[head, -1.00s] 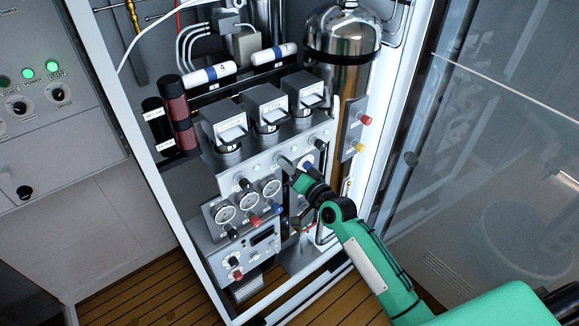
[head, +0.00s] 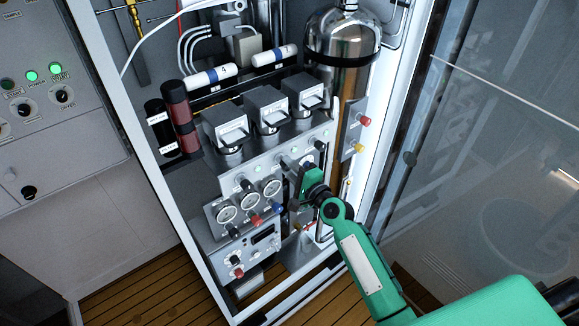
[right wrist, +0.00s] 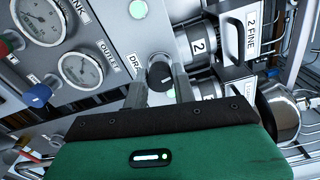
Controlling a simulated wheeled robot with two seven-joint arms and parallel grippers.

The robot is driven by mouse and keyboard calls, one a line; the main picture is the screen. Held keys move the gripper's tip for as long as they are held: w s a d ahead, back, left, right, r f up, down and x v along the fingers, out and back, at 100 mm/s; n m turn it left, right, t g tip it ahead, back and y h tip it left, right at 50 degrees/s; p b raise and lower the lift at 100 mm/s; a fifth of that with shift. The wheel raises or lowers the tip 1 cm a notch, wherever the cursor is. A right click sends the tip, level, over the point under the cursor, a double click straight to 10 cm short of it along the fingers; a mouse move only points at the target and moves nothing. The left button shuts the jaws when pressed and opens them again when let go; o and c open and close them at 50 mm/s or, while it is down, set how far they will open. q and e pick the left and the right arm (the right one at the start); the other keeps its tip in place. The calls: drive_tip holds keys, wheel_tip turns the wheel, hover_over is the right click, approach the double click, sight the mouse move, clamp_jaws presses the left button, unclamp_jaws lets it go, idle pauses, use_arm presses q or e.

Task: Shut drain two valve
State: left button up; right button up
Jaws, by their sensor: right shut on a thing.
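The valve is a black knob (right wrist: 160,76) on the grey panel in the right wrist view. A partly hidden label beginning "DRA" is beside it, and its number cannot be read. My right gripper (right wrist: 160,88) has one finger on each side of the knob and is shut on it. In the head view my right gripper (head: 303,182) is at the right part of the valve panel (head: 262,166) and hides the knob there. My left gripper is not in view.
Round gauges (head: 248,201) with red (head: 257,220) and blue (head: 277,208) knobs are left of my right gripper. A shiny steel cylinder (head: 340,75) stands behind. Red and yellow knobs (head: 359,148) are near the cabinet's right edge. A clear panel (head: 490,150) is at the right.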

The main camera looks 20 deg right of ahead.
drive_tip(key=shift+m, duration=1)
drive_tip(key=o, duration=1)
drive_tip(key=b+v, duration=0.4)
drive_tip(key=v, duration=1)
